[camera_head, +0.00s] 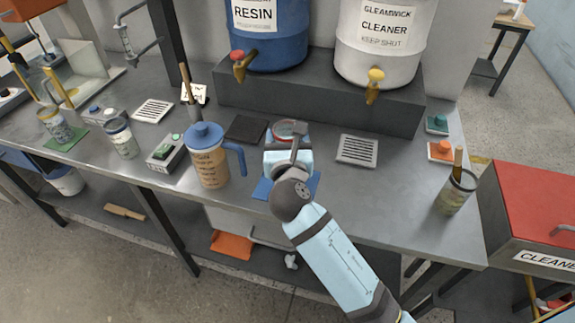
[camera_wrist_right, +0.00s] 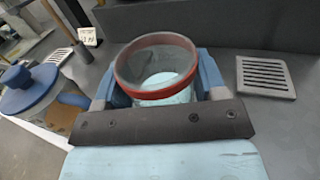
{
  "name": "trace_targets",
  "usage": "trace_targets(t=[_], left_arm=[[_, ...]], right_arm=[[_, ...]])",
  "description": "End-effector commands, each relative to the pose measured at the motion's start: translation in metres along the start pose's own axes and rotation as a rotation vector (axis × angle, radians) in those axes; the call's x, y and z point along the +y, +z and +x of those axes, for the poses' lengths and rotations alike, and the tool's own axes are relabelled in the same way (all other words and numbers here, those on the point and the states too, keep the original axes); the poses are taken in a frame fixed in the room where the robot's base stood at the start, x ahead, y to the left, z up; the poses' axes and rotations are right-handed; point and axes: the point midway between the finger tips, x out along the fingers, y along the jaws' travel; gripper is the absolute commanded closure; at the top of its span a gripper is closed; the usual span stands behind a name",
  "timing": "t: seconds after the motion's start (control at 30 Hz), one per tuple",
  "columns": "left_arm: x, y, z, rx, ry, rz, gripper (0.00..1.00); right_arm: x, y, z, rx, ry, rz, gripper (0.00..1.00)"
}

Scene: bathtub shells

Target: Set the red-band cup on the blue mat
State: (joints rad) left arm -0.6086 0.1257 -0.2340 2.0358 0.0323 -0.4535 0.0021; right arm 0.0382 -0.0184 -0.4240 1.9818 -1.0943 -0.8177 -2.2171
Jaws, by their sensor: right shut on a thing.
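The red-band cup (camera_head: 289,127) is at the middle of the bench, between the fingers of my right gripper (camera_head: 289,148). In the right wrist view the red band (camera_wrist_right: 122,76) runs around the cup's rim, and the cup looks upright and open at the top. My right gripper (camera_wrist_right: 160,92) is shut on it, with a blue finger on each side. The blue mat (camera_head: 313,183) lies under my right gripper and wrist, which hide most of it. The cup's base is hidden, so I cannot tell whether it touches the mat. My left gripper is out of view.
A blue-lidded jug (camera_head: 209,165) stands just left of the mat. A dark square pad (camera_head: 246,129) and a grate (camera_head: 357,150) flank the cup. Behind is a grey step (camera_head: 310,100) bearing the resin drum (camera_head: 270,40) and cleaner drum (camera_head: 375,50). A brush cup (camera_head: 455,196) stands at right.

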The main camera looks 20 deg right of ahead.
Motion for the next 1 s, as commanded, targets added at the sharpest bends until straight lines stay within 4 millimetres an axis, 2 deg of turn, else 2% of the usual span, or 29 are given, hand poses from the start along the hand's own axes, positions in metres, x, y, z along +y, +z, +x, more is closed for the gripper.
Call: trace_targets(t=[0.03, 0.1, 0.33, 0.53, 0.93, 0.97, 1.0], left_arm=[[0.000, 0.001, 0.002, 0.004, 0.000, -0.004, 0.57], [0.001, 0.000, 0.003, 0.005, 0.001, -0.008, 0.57], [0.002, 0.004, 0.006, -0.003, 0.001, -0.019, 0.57], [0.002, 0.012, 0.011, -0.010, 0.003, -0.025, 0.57], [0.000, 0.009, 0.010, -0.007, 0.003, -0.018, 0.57], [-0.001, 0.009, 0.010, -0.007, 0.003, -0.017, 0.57], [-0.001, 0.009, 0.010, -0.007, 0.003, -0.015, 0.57]], right_arm=[[0.000, -0.012, 0.000, 0.000, 0.000, -0.002, 0.63], [0.000, -0.021, 0.000, 0.000, 0.000, -0.001, 0.63], [0.000, -0.036, 0.000, -0.001, 0.000, -0.001, 0.63], [0.000, -0.067, 0.000, 0.000, 0.000, -0.002, 0.63], [0.000, -0.072, 0.000, -0.002, 0.000, -0.001, 0.63], [0.000, -0.073, 0.000, -0.001, 0.000, -0.001, 0.33], [0.000, -0.073, 0.000, -0.001, 0.000, -0.001, 0.24]])
